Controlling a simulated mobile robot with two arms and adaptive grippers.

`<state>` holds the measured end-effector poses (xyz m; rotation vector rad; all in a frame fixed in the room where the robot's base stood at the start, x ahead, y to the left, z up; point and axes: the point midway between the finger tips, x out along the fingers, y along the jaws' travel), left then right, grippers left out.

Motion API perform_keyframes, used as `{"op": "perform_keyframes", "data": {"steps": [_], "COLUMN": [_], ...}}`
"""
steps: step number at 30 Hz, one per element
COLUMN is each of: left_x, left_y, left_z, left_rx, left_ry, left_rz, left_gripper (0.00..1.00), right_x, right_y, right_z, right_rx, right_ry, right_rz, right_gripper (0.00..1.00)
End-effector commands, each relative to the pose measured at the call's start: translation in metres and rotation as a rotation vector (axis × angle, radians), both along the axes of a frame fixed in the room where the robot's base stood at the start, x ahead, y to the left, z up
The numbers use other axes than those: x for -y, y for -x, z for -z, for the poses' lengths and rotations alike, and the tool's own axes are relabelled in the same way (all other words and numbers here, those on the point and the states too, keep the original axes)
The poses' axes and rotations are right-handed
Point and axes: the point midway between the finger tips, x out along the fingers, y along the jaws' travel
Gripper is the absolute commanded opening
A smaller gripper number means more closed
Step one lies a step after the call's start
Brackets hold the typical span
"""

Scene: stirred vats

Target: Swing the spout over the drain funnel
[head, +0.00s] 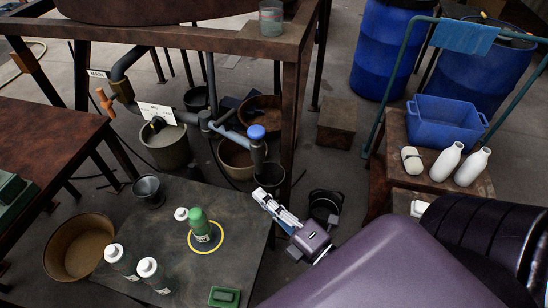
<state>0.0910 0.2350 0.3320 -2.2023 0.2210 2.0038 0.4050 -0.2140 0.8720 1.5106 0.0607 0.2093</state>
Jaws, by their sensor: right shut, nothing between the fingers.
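The spout (232,135) is a blue-grey pipe running right from a pipe joint under the brown bench. Its outer end has a blue knob (256,132) and a downturned grey nozzle. The nozzle hangs above or close to a dark open vessel (271,176). A dark, funnel-like cup (148,191) stands at the left edge of the dark table. I cannot tell which of these is the drain funnel. My right gripper (262,195) is shut and empty, just below the dark vessel in the picture and apart from the spout. My left gripper is not in view.
Brown tubs (236,160) stand under the pipework. A rusty bench leg (290,120) rises right of the spout. Blue barrels (385,48) stand behind.

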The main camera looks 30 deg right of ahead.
Motion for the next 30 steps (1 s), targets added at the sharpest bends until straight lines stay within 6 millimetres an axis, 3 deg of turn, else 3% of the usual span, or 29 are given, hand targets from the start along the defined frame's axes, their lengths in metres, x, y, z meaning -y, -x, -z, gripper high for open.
{"op": "perform_keyframes", "data": {"steps": [5,10,27,30], "left_x": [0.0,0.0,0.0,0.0], "left_y": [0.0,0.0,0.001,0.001], "left_z": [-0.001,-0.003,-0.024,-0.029], "left_rx": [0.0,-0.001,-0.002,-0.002], "left_ry": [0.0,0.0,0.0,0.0], "left_rz": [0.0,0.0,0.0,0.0], "left_gripper": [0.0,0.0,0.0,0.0], "right_x": [0.027,0.03,0.024,0.036], "right_y": [0.024,0.019,-0.076,-0.088], "right_z": [0.016,0.016,0.015,0.015], "right_rx": [-0.088,-0.098,-0.095,-0.098], "right_ry": [-0.049,-0.056,-0.053,-0.05], "right_rz": [0.107,0.121,0.117,0.117], "right_gripper": [0.0,0.0,0.0,0.0]}}
